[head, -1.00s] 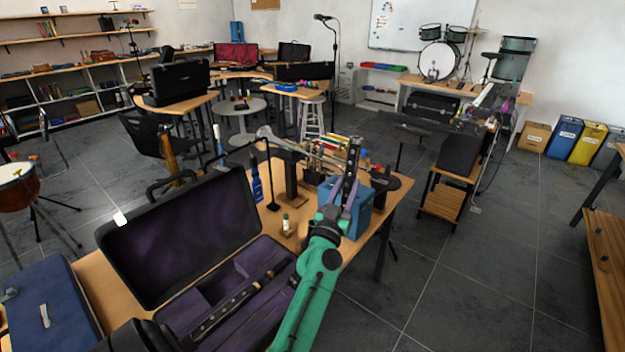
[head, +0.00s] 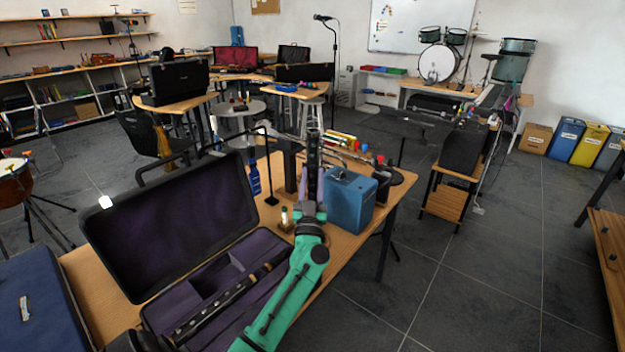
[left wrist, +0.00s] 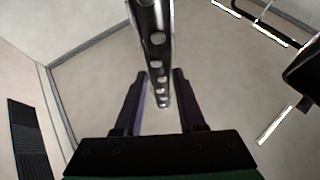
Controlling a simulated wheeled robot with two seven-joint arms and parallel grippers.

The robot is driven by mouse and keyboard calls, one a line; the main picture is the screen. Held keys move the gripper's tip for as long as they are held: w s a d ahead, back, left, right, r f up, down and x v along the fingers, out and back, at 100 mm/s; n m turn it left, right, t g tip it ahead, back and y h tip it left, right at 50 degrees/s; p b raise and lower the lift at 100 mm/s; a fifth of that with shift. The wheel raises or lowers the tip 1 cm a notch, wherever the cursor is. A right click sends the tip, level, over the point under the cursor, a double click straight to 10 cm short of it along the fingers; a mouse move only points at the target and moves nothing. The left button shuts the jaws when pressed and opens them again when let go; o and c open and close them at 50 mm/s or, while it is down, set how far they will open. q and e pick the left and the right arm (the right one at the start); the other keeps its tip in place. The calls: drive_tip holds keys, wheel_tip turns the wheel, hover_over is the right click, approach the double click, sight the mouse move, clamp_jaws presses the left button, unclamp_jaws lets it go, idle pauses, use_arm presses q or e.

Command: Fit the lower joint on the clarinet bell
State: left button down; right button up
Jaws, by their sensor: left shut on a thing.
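My left gripper (head: 310,190) is shut on a long dark clarinet joint (head: 313,150) with silver keys, above the wooden table. The joint stands about upright in the head view. In the left wrist view the same joint (left wrist: 157,40) rises from between the two fingers (left wrist: 158,105), with a row of pale-rimmed holes along it. I cannot make out the clarinet bell in either view.
An open black case (head: 165,232) with purple lining lies on the table (head: 90,290), with another dark joint (head: 230,298) in it. A blue box (head: 350,200), a dark upright stand (head: 290,165), a small bottle (head: 285,216) and a blue bottle (head: 254,178) stand nearby.

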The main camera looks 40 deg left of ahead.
use_arm(q)
drive_tip(key=shift+r, duration=0.15)
drive_tip(key=shift+s+d+p, duration=0.1)
drive_tip(key=shift+p, duration=0.35)
idle(0.4)
drive_tip(key=shift+f, duration=0.2)
idle(0.5)
drive_tip(key=shift+f, duration=0.6)
idle(0.6)
